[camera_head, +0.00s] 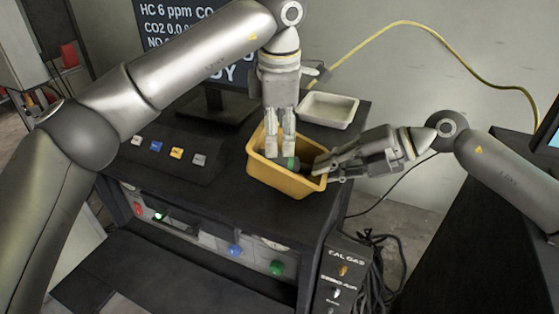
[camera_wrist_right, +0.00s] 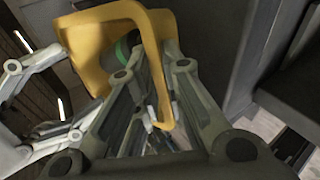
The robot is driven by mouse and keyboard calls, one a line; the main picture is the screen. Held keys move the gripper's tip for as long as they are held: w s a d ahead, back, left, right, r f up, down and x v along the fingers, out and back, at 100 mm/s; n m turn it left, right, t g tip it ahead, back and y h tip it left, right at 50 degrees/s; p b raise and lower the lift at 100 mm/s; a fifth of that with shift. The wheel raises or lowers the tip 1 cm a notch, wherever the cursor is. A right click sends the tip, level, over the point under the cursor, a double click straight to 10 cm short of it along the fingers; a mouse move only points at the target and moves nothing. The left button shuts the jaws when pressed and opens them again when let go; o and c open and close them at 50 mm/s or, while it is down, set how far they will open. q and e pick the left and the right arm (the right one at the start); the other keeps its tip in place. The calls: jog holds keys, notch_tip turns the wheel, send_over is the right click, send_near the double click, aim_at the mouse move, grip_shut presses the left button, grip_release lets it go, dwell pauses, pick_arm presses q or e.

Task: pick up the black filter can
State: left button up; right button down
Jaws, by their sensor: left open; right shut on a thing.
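The black filter can appears as a dark shape with a green band (camera_head: 291,163) inside the yellow bin (camera_head: 262,175), mostly hidden by my grippers and the bin wall. Its green part also shows in the right wrist view (camera_wrist_right: 122,50). My left gripper (camera_head: 281,150) is open and points down into the bin, its fingertips close to the can. I cannot tell if they touch it. My right gripper (camera_head: 322,171) comes in from the right and is shut on the bin's right wall. The bin rim (camera_wrist_right: 158,60) runs between its fingers in the right wrist view.
A white tray (camera_head: 328,110) stands behind the bin. A panel with several coloured buttons (camera_head: 165,155) lies to its left, and a monitor (camera_head: 190,50) stands behind. The cabinet top's right edge is close to the bin. A yellow hose (camera_head: 400,25) runs along the wall.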

aim_at(279, 155)
pick_arm(q)
jog(key=f, duration=0.6)
jog(key=shift+w+f, duration=0.25)
jog(key=shift+w, duration=0.05)
jog(key=c, duration=1.1)
jog(key=shift+r, duration=0.1)
